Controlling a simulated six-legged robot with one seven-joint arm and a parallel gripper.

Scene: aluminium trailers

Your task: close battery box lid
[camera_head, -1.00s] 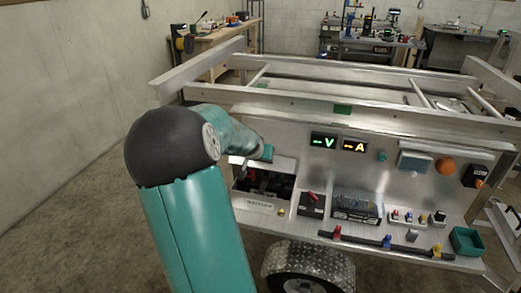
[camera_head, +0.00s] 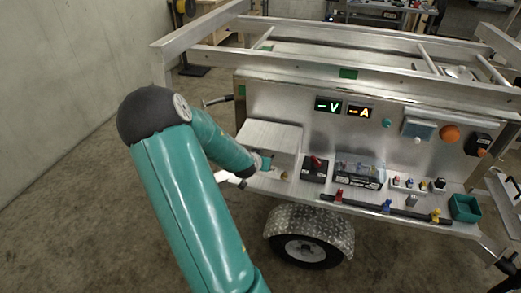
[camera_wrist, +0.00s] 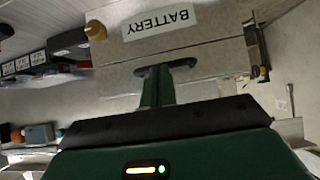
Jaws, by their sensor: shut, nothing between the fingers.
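The battery box lid (camera_head: 270,137) is a grey metal panel that lies over the top of the battery box (camera_head: 285,166) at the left end of the trailer shelf. In the wrist view, the box front (camera_wrist: 215,22) carries a white "BATTERY" label (camera_wrist: 160,20). A seam separates it from the lid's front edge (camera_wrist: 215,58), which has a dark slot. My gripper (camera_wrist: 166,72) is shut and empty, with its fingertips at that slot. Whether they touch is not clear. In the head view, my gripper (camera_head: 266,162) is at the box front. The box interior is hidden.
To the right on the shelf stand a black box with a red part (camera_head: 314,168), a clear-topped unit (camera_head: 358,175) and a green tray (camera_head: 465,207). A brass knob (camera_wrist: 95,29) is close to my gripper. A trailer wheel (camera_head: 307,250) is below.

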